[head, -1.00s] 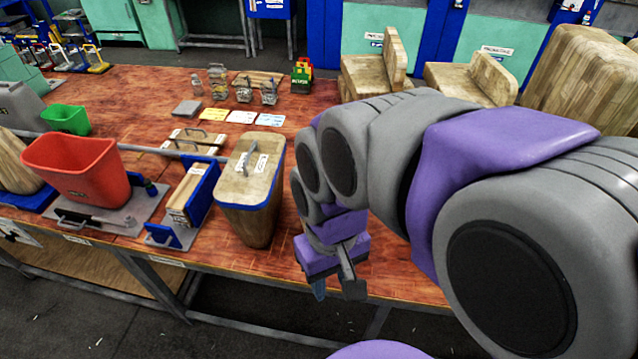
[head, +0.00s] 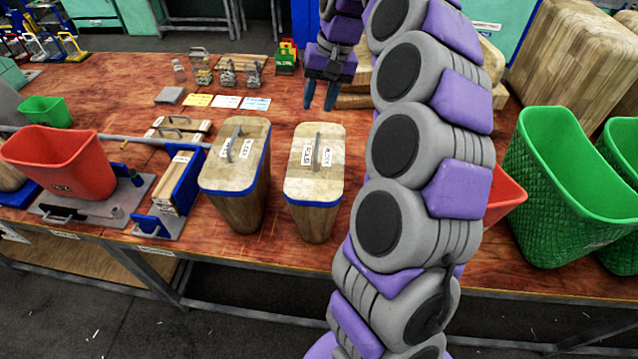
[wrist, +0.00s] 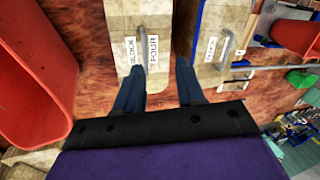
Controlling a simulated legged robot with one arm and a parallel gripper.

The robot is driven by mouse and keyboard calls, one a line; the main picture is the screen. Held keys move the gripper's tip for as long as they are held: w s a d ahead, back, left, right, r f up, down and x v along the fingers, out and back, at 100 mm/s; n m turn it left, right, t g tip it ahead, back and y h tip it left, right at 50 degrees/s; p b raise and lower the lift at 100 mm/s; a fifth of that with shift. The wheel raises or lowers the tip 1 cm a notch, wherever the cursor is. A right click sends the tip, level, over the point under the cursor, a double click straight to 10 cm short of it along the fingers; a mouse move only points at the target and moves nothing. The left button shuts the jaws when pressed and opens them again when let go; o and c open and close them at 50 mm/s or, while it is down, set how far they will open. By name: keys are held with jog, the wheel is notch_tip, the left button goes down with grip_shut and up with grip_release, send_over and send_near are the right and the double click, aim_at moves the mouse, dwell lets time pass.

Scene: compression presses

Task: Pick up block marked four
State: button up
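The block marked four (head: 318,165) is a tall wooden block with a blue band and a grey handle on top. It stands upright at the table's front edge, left of my arm. In the wrist view its top labels read "BLOCK" and "FOUR" (wrist: 118,18). A similar wooden block (head: 237,180) stands just left of it; its labels are hard to read. It also shows in the wrist view (wrist: 212,25). My gripper (head: 320,92) is open and empty, fingers down, above the table behind the block. In the wrist view the blue fingertips (wrist: 160,78) point toward the block, apart from its handle.
A red bin (head: 60,160) and a blue press fixture (head: 180,185) stand on the left. Green bins (head: 560,190) and a partly hidden red bin (head: 505,195) stand right of my arm. Cards (head: 226,101) and metal weights (head: 240,68) lie behind the blocks.

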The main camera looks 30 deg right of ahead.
jog(key=w+d+f+m, duration=0.2)
jog(key=w+d, duration=0.1)
jog(key=d, duration=0.4)
jog(key=b, duration=0.3)
send_near(321, 156)
jog(key=shift+w+d+f, duration=0.1)
jog(key=shift+w+f, duration=0.1)
jog(key=shift+f, duration=0.1)
jog(key=shift+a+f, duration=0.35)
jog(key=shift+f, duration=0.15)
jog(key=shift+a+b+x, duration=0.15)
jog(key=shift+b+x, duration=0.15)
jog(key=shift+x, duration=0.9)
jog(key=shift+a+b+x, duration=0.2)
jog(key=shift+b+x, duration=0.05)
jog(key=shift+x, duration=0.95)
jog(key=shift+r, duration=0.15)
jog(key=shift+c, duration=0.5)
grip_shut()
